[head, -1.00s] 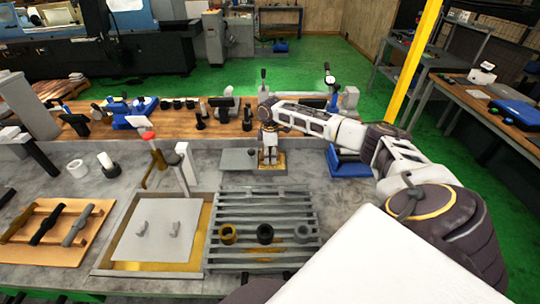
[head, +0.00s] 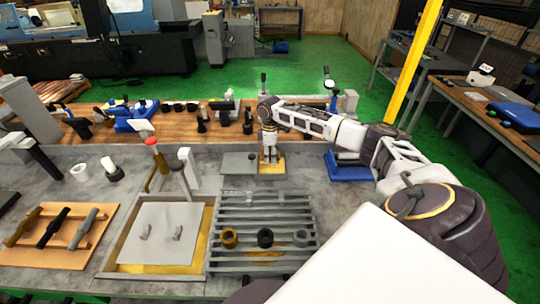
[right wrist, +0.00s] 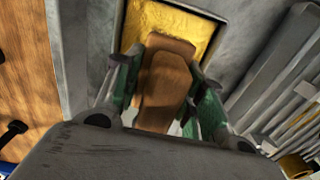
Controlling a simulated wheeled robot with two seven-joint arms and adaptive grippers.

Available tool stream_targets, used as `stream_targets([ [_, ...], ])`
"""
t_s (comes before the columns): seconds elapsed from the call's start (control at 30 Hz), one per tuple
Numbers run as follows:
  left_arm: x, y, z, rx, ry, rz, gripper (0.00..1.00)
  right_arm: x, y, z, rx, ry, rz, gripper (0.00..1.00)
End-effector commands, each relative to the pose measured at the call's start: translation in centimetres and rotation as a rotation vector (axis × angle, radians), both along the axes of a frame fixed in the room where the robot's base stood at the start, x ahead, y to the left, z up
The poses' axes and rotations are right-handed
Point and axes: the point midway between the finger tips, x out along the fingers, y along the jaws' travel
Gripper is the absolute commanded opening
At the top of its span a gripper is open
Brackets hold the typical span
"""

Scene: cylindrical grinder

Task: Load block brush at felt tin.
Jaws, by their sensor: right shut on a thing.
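My right gripper (head: 269,156) reaches down over the felt tin, a shallow grey tin with yellow felt (head: 272,167) and a flat grey lid (head: 238,163) to its left. In the right wrist view, the gripper (right wrist: 160,95) is shut on the block brush, a brown wooden block (right wrist: 165,85). The yellow felt (right wrist: 150,22) lies just beyond the block, inside the grey rim (right wrist: 90,60). The brush's underside is hidden, so I cannot tell whether it touches the felt. My left gripper is not in the head view.
A slatted grey rack (head: 262,205) with several rings stands in front of the tin. A tray with a grey cover plate (head: 158,233) and a wooden tool rack (head: 60,232) lie left of it. A blue-based item (head: 347,168) is at right. A wooden shelf (head: 180,125) runs behind.

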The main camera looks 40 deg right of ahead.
Motion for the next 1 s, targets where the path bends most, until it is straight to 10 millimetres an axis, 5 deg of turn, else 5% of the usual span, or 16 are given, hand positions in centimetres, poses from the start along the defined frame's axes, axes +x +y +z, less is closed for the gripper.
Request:
stream_targets([
  [1.0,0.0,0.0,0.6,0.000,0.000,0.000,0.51,0.0,0.0,4.2,-0.001,-0.001,0.000,0.20],
])
